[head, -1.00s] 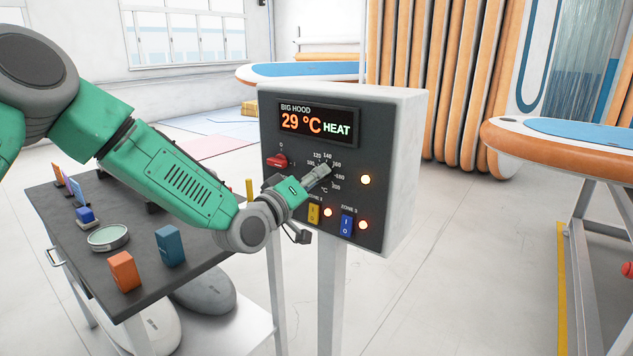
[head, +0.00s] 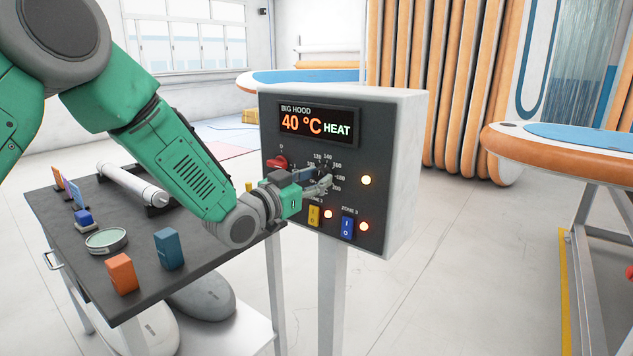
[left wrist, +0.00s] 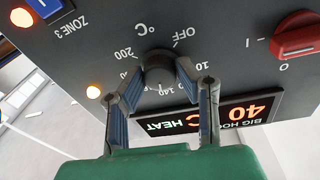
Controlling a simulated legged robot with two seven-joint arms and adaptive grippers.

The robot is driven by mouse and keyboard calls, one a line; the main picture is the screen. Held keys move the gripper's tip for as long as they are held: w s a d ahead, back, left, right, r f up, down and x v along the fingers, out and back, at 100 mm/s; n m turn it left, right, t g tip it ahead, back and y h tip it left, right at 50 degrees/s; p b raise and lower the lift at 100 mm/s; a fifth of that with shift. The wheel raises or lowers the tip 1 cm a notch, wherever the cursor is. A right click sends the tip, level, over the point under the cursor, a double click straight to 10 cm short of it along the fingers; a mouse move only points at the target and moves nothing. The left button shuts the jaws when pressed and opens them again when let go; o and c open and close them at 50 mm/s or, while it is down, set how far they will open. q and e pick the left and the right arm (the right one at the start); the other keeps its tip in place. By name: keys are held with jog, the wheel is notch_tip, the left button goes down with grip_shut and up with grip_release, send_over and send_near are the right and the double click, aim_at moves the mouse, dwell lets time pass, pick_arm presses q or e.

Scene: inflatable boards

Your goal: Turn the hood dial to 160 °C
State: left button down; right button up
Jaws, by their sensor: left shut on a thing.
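The dark round hood dial (left wrist: 159,68) shows in the left wrist view on the grey panel, inside a ring of temperature marks from OFF to 200. The setting of its pointer is too small to read surely. My left gripper (head: 326,183) reaches the panel from the left. Its two fingers (left wrist: 160,85) are shut on the dial, one on each side. In the head view the fingers hide most of the dial. The display (head: 318,124) reads BIG HOOD, 40 °C, HEAT. My right gripper is not in view.
The control box (head: 410,150) stands on a post. A red rotary switch (head: 278,162), a yellow switch (head: 314,216) and a blue switch (head: 347,227) sit close to the dial, with lit lamps. A dark table (head: 130,235) with small items stands at left.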

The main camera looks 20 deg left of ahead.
pick_arm(q)
jog(key=shift+f+m+g+b, duration=0.15)
jog(key=shift+m+g+b, duration=0.25)
jog(key=shift+m, duration=1.4)
jog(key=shift+f+m+g+b, duration=0.2)
jog(key=shift+m+b, duration=0.25)
jog(key=shift+m, duration=1.35)
jog(key=c, duration=1.3)
grip_release()
jog(key=shift+r, duration=0.1)
jog(key=shift+o, duration=0.6)
jog(key=shift+w, duration=0.1)
jog(key=shift+r, duration=0.15)
